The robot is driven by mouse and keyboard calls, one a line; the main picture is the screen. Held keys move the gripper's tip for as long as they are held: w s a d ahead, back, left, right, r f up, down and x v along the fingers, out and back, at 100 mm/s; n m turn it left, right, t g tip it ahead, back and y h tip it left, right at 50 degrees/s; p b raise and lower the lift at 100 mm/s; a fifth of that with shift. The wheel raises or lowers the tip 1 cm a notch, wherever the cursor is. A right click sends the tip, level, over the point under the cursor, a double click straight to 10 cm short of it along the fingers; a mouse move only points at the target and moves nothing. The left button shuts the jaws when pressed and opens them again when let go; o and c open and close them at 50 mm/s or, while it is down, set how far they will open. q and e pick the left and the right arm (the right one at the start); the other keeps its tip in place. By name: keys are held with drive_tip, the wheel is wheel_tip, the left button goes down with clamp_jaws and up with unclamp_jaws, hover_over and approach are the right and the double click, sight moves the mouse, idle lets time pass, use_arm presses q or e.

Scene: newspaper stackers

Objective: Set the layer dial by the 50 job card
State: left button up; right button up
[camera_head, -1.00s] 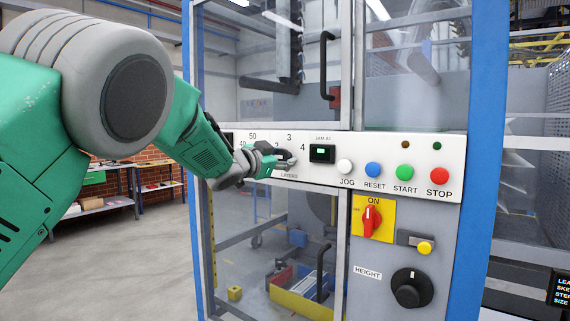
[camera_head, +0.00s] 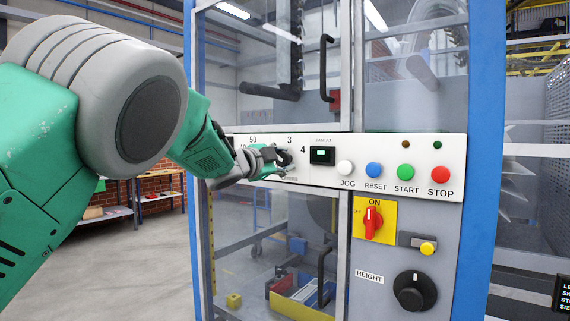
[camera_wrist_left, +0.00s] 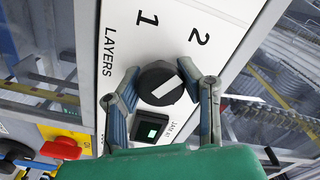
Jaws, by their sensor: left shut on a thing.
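The black layer dial (camera_wrist_left: 160,84), with a white pointer line, sits on the white panel in the left wrist view. The word LAYERS and the numbers 1 and 2 are beside it. The pointer line slants from lower left to upper right. My left gripper (camera_wrist_left: 160,70) has one finger on each side of the dial and is shut on it. In the head view the left gripper (camera_head: 284,160) is at the panel, covering most of the dial and part of its scale; 3 and 4 show. My right gripper is not in view. No card reading 50 can be made out.
To the right on the panel are a small display (camera_head: 322,155) and the JOG (camera_head: 345,168), RESET (camera_head: 374,170), START (camera_head: 405,172) and STOP (camera_head: 440,174) buttons. Below are a red switch (camera_head: 372,222) and the HEIGHT knob (camera_head: 414,291). A dark sign (camera_head: 562,294) is cut off at right.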

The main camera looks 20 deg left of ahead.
use_arm(q)
drive_tip(key=shift+d+f, duration=0.1)
drive_tip(key=shift+f, duration=0.5)
drive_tip(key=o, duration=1.2)
drive_tip(key=shift+s+r, duration=0.1)
drive_tip(key=shift+o, duration=0.2)
drive_tip(key=shift+s+r, duration=0.1)
drive_tip(key=shift+r, duration=0.2)
drive_tip(key=shift+a, duration=0.2)
drive_tip(key=v, duration=1.2)
drive_tip(key=shift+d, duration=0.1)
